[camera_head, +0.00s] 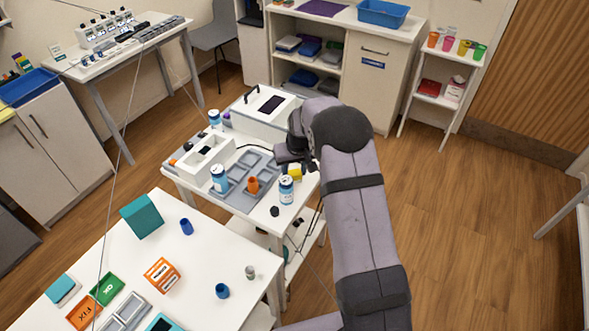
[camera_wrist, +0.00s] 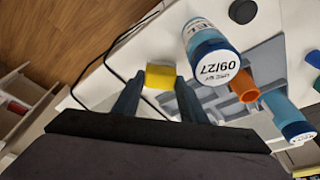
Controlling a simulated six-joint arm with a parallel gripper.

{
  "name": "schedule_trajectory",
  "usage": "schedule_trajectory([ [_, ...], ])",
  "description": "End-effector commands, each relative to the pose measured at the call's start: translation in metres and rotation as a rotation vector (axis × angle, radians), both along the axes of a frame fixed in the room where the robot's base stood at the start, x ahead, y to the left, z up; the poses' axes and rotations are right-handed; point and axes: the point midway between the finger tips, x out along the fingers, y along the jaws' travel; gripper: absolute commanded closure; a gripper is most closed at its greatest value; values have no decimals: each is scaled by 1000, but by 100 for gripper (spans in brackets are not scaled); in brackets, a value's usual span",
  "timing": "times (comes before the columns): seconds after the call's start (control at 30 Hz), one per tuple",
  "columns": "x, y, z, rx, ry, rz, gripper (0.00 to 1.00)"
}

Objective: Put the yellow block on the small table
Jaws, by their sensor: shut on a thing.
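The yellow block (camera_head: 295,171) is near the right side of the small white table (camera_head: 305,188), just behind a blue-and-white bottle (camera_head: 286,190). In the wrist view the yellow block (camera_wrist: 160,75) sits between the two fingertips of my gripper (camera_wrist: 160,82), which is shut on it. White tabletop (camera_wrist: 150,45) shows beyond the block. I cannot tell whether the block touches the tabletop. In the head view my gripper (camera_head: 290,158) is partly hidden by my wrist.
The table holds a grey tray (camera_head: 228,190), an orange vial (camera_head: 253,185), another bottle (camera_head: 219,178) and a white box (camera_head: 265,112). A dark cable (camera_wrist: 95,68) runs close to the block. A dark round cap (camera_wrist: 243,11) lies beyond the near bottle (camera_wrist: 207,45).

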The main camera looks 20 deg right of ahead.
Motion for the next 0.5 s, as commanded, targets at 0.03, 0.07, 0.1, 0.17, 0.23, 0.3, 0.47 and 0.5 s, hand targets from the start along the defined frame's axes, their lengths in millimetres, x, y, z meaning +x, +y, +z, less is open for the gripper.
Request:
schedule_trajectory([
  [0.03, 0, 0, 0, 0, 0, 0, 87],
  [0.07, 0, 0, 0, 0, 0, 0, 87],
  [0.1, 0, 0, 0, 0, 0, 0, 87],
  [0.17, 0, 0, -2, 0, 0, 0, 87],
  [0.23, 0, 0, -4, 0, 0, 0, 87],
  [0.3, 0, 0, -3, 0, 0, 0, 52],
  [0.47, 0, 0, -3, 0, 0, 0, 43],
  [0.5, 0, 0, -3, 0, 0, 0, 43],
])
